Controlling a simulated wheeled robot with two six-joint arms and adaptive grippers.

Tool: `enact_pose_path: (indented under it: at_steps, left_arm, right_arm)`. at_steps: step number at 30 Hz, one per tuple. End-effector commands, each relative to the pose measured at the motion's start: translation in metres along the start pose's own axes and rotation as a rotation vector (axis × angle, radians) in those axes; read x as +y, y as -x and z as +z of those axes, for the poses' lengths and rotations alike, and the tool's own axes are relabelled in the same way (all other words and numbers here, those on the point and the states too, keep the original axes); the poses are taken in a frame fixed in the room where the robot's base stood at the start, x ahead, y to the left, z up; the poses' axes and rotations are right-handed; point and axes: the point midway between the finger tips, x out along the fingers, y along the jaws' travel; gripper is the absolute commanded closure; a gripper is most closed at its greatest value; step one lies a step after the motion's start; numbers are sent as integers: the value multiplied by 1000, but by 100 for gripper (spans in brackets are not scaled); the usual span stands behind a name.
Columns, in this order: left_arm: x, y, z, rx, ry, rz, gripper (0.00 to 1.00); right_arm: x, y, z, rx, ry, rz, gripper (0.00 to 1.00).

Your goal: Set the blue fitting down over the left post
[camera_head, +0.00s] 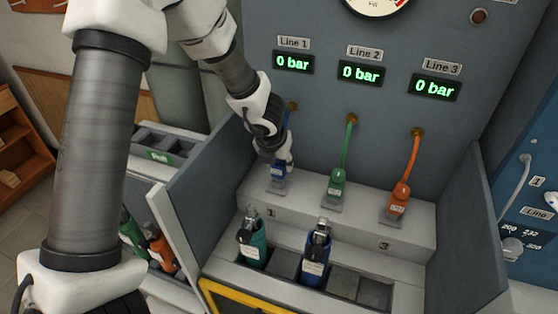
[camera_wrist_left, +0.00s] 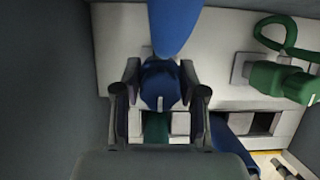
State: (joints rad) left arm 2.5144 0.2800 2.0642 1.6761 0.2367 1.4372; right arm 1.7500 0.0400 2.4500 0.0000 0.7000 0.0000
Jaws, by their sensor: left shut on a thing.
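My left gripper (camera_head: 277,160) is shut on the blue fitting (camera_head: 278,172) at the left station of the bench, under the Line 1 display. In the left wrist view the gripper (camera_wrist_left: 160,94) has a finger on each side of the blue fitting (camera_wrist_left: 162,78), with its blue hose running up. A small grey plate (camera_head: 277,188) shows just below the fitting. The left post is hidden by fitting and gripper, so I cannot tell whether the fitting is above or around it. My right gripper is not in view.
The green fitting (camera_head: 337,183) and orange fitting (camera_head: 399,197) stand at the other stations. In front, a green bottle (camera_head: 253,250) and a blue bottle (camera_head: 316,258) stand in slots; slots to the right are empty. A grey side panel (camera_head: 207,185) stands close left.

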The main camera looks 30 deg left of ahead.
Motion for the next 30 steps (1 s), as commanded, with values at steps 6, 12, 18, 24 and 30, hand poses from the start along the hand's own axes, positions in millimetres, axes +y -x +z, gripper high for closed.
enact_pose_path:
  at_steps: [6, 12, 18, 24, 30]
  left_arm:
    - [0, -4, -1, -1, 0, 0, 100]
    - [0, -7, -3, -1, 0, 0, 100]
    - [0, -10, -4, -1, 0, 0, 100]
    - [0, -13, -5, -1, 0, 0, 100]
    - [0, -15, -6, -1, 0, 0, 55]
  right_arm:
    - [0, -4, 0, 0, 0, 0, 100]
    - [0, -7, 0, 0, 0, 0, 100]
    - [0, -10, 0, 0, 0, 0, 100]
    - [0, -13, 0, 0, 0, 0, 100]
    - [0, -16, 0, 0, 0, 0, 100]
